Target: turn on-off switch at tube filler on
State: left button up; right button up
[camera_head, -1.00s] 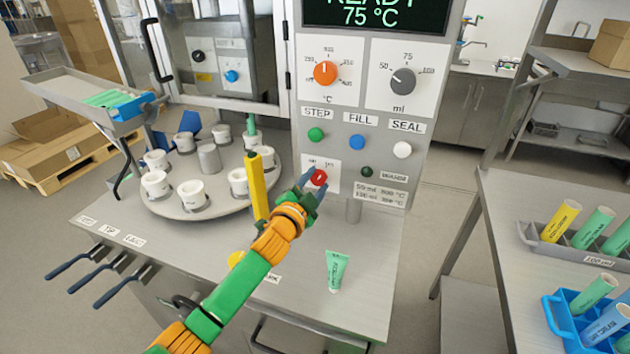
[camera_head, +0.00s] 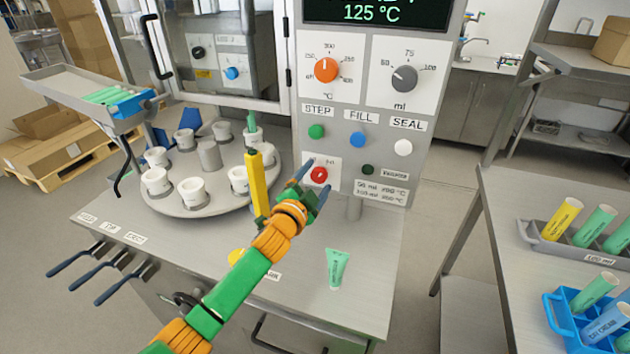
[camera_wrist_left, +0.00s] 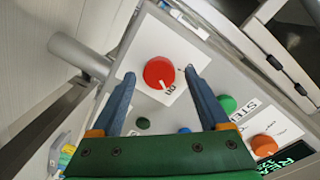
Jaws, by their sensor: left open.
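The on-off switch (camera_head: 319,175) is a round red knob on a white plate low on the tube filler's front panel (camera_head: 343,130). The knob also shows in the left wrist view (camera_wrist_left: 159,72), with its white mark pointing towards the "ON" lettering. My left gripper (camera_head: 313,178) is open at the switch. In the wrist view its two blue fingers (camera_wrist_left: 160,78) stand to either side of the knob, with gaps between them and it. The display (camera_head: 375,13) above reads 125 °C; its upper line is cut off. My right gripper is not in view.
A yellow post (camera_head: 257,185) stands just left of my left gripper, beside the round table with white cups (camera_head: 192,192). A green tube (camera_head: 337,268) is on the worktop at the right. Green, blue and white buttons sit above the switch.

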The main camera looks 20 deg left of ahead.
pick_arm(q)
jog(key=s, duration=0.7)
jog(key=shift+a+r, duration=0.2)
jog(key=shift+a, duration=0.05)
